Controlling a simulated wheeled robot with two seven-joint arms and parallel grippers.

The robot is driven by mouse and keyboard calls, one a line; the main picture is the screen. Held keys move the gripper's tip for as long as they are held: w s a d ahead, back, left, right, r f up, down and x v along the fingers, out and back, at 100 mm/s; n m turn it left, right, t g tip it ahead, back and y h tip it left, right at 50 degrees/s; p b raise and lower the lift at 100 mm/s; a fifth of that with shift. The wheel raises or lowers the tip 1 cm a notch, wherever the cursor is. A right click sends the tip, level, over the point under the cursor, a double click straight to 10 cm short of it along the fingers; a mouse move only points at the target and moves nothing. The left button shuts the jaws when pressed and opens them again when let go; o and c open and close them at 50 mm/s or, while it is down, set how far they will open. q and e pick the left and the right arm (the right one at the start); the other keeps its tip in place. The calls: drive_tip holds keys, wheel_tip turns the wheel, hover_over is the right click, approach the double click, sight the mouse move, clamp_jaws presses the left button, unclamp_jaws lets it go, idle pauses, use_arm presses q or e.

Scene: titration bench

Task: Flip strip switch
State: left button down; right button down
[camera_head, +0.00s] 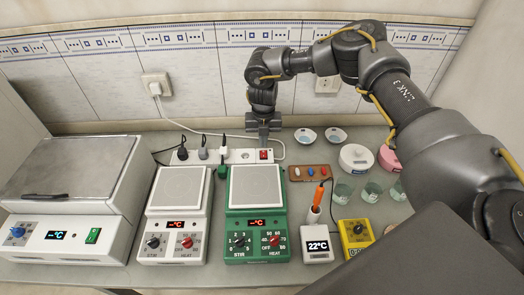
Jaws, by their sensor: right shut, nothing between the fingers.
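A white power strip (215,157) lies at the back of the bench behind the hot plates. Dark plugs sit in its left and middle sockets, and the socket near its right part looks empty. Its red switch (264,155) is at the right end. My right gripper (263,141) points down, shut and empty, with its tips just above or behind the red switch. I cannot tell whether they touch it. The switch's position is too small to read. My left gripper is not in view.
A white stirrer (180,188), a green stirrer (255,187) and a large hot plate (75,170) stand in front and left. Right are a brown holder (309,173), beakers (372,191), a thermometer unit (317,245) and a yellow device (356,234). A wall socket (156,84) feeds a white cable.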

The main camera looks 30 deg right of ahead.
sight(263, 151)
drive_tip(key=shift+r+p, duration=1.45)
drive_tip(key=shift+r, duration=0.75)
